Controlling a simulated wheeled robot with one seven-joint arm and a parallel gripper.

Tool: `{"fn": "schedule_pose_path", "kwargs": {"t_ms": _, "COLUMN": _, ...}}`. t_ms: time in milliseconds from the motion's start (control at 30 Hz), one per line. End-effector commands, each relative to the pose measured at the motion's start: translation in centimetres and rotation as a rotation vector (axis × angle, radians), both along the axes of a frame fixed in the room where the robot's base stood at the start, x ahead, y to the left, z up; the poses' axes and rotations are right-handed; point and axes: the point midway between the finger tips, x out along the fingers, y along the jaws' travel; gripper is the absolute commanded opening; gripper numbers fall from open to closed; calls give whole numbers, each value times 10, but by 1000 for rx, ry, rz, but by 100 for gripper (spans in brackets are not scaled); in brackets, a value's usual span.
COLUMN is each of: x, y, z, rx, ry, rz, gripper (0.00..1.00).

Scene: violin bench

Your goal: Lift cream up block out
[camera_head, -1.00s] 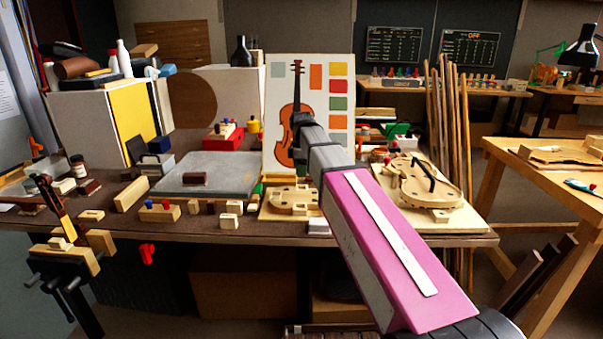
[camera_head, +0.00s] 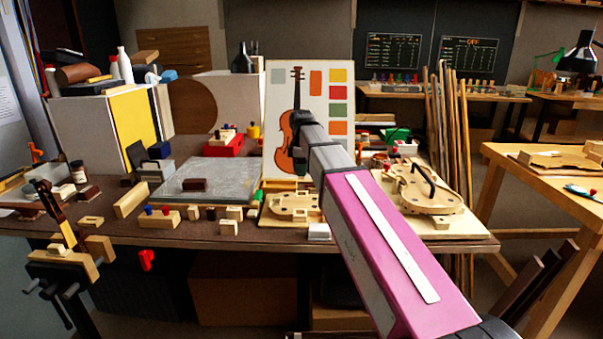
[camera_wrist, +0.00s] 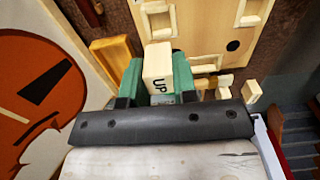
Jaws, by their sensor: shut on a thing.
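The cream block (camera_wrist: 158,62) marked "UP" shows in the wrist view, upright between the two green fingers of my gripper (camera_wrist: 157,76). The fingers are shut on it from both sides. A pale wooden board with cut slots (camera_wrist: 215,30) lies just beyond the block; I cannot tell whether the block still touches anything below.
The panel with a painted violin (camera_head: 278,115) stands behind my arm, and its picture fills the left of the wrist view. Small cream blocks (camera_wrist: 252,90) lie right of the gripper. A violin body (camera_head: 428,188) lies right of my arm. A grey slab (camera_head: 225,177) lies left.

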Motion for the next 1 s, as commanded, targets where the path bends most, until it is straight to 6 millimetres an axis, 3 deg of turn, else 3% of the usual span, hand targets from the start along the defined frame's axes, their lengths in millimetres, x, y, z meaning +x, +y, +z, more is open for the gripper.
{"fn": "schedule_pose_path", "kwargs": {"t_ms": 733, "x": 0, "y": 0, "z": 52, "rx": 0, "ry": -1, "rz": 0, "gripper": 7}}
{"fn": "schedule_pose_path", "kwargs": {"t_ms": 1000, "x": 0, "y": 0, "z": 56, "rx": 0, "ry": 0, "rz": 0, "gripper": 7}}
